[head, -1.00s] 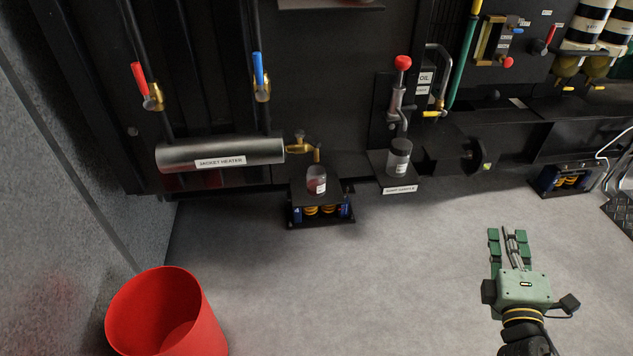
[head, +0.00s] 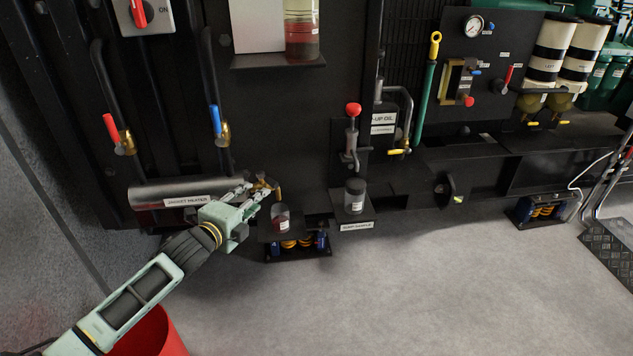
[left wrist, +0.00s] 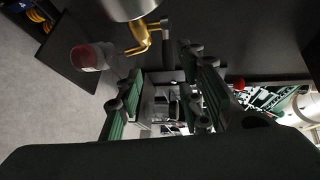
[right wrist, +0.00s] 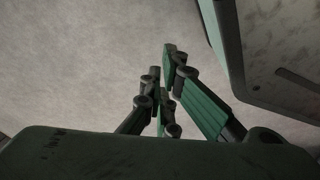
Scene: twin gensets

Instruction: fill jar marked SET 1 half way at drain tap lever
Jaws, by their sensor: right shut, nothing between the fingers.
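A small clear jar (head: 281,217) with a white label, too small to read, and reddish contents stands on a dark shelf (head: 268,237) under the spout of a brass drain tap (head: 278,193). The jar (left wrist: 90,57) and tap (left wrist: 145,38) also show in the left wrist view. My left gripper (head: 254,192) reaches in from the left, its fingertips close to the tap; contact is unclear. In the left wrist view this gripper (left wrist: 165,66) is open, with no object between its fingers. My right gripper (right wrist: 163,62) is shut and empty, over grey floor.
A silver jacket heater (head: 155,194) lies left of the tap. A red bin (head: 155,335) is at lower left. The middle floor is clear.

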